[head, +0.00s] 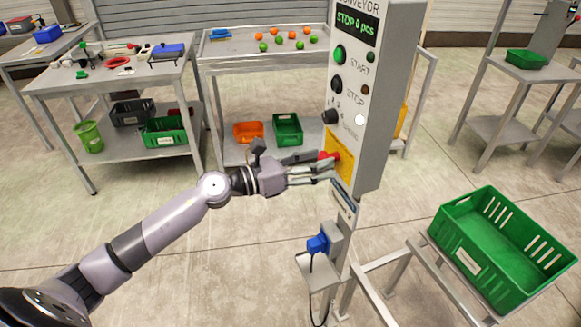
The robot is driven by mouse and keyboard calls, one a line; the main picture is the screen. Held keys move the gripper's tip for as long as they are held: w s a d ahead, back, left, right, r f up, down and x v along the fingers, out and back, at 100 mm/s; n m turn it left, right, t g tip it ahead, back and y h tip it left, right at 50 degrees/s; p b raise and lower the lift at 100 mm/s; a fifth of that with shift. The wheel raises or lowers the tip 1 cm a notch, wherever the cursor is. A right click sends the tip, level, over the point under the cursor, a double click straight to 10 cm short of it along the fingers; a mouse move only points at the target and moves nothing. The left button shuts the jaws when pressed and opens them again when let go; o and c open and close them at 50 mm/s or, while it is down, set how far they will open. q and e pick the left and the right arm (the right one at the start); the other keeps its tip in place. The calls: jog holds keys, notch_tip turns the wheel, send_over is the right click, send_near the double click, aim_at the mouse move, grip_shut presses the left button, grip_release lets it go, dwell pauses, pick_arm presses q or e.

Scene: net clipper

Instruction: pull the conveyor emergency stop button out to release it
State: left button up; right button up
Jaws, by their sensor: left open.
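The conveyor control box (382,100) stands upright right of centre, with a display reading "STOP 0 pcs". The red emergency stop button (329,158) sits on a yellow plate (341,161) low on the box's front. My left gripper (328,166) reaches in from the left with its fingers open at the button. The fingers partly cover the button, and I cannot tell whether they touch it. Whether the button is pressed in or out is also unclear. My right gripper is not in view.
A green start button (340,54), a black stop button (336,84) and a black knob (330,117) sit above the yellow plate. A blue plug-like device (318,243) is below. A green crate (470,265) stands at right. Tables stand behind.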

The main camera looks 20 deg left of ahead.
pick_arm(q)
jog(key=v, duration=1)
jog(key=shift+s+a, duration=0.25)
jog(key=shift+s, duration=0.05)
